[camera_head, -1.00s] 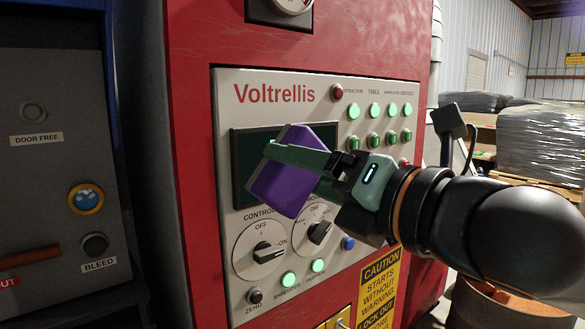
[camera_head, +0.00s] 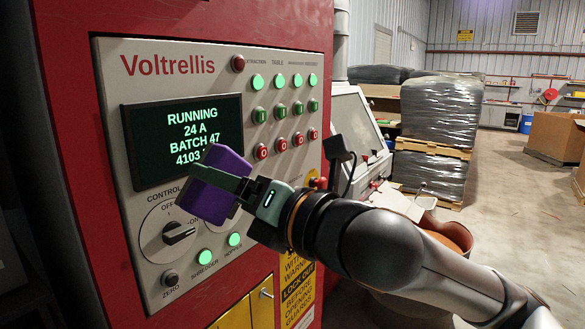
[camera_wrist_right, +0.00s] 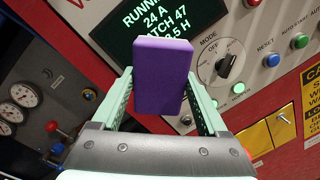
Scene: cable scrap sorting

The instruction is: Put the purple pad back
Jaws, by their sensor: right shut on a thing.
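The purple pad (camera_head: 215,184) is a thick rectangular block held in my right gripper (camera_head: 238,188). The pad is tilted and stands in front of the Voltrellis control panel (camera_head: 300,190), covering part of the screen's lower right corner and the knobs below it. In the right wrist view the pad (camera_wrist_right: 163,78) sits upright between the two green fingers, which press on its sides. My left gripper is in neither view.
The panel's screen (camera_head: 183,135) reads RUNNING. Buttons and a control knob (camera_head: 178,233) lie close to the pad. Wrapped pallets (camera_head: 438,115) and cardboard boxes stand at the right, with open floor (camera_head: 510,200) around them.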

